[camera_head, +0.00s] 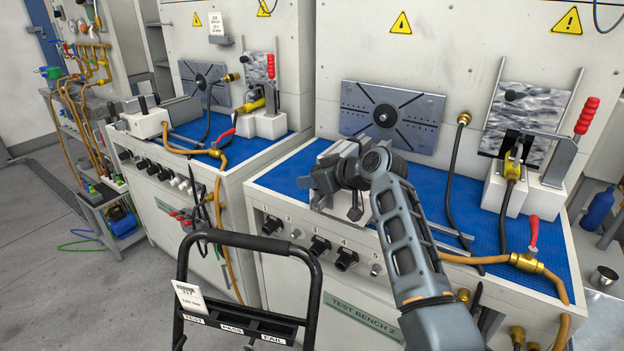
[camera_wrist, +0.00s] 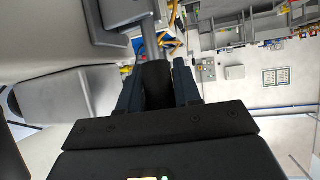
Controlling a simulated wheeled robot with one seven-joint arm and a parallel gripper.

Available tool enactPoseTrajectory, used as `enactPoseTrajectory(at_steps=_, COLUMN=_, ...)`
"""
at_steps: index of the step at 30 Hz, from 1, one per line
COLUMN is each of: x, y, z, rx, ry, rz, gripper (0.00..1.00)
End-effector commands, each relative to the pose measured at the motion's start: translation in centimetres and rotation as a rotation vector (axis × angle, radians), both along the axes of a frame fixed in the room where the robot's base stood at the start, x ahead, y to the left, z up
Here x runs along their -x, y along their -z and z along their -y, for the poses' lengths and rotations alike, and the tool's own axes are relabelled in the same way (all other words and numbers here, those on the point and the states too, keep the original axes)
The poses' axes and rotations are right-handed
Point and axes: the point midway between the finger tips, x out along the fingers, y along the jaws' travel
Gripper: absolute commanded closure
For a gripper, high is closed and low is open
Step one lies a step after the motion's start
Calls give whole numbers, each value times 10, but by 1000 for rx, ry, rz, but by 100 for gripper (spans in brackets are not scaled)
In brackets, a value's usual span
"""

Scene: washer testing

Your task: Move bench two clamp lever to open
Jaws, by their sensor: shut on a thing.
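Bench two (camera_head: 372,307) is the nearer bench, with a blue mat and a "TEST BENCH 2" plate. My gripper (camera_head: 322,181) is over the left part of its mat. In the wrist view my gripper (camera_wrist: 157,78) is shut around a black grip (camera_wrist: 156,88) on a grey metal rod, which looks like the clamp lever. The rod (camera_wrist: 150,42) runs up to a grey block (camera_wrist: 122,14). In the head view the clamp body (camera_head: 338,152) is partly hidden behind my gripper and wrist. The lever's angle cannot be told there.
A red-handled lever (camera_head: 587,116) stands on a fixture at bench two's right. A brass fitting with a red valve handle (camera_head: 532,236) is at the front right. Hoses cross the mat. A black cart handle (camera_head: 248,243) stands in front. Bench one (camera_head: 190,215) is to the left.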

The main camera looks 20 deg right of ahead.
Motion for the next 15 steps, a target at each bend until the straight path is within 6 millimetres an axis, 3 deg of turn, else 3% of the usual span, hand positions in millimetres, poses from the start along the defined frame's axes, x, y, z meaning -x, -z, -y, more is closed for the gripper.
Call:
enactPoseTrajectory(at_steps=5, x=-1, y=-2, z=0, rx=-3, ry=3, rz=3, gripper=100)
enactPoseTrajectory(at_steps=6, x=-1, y=-2, z=0, rx=-3, ry=3, rz=3, gripper=63)
enactPoseTrajectory(at_steps=11, x=-1, y=-1, z=1, rx=-2, ry=3, rz=2, gripper=48)
enactPoseTrajectory(at_steps=15, x=-1, y=-1, z=1, rx=-1, ry=2, rz=2, gripper=46)
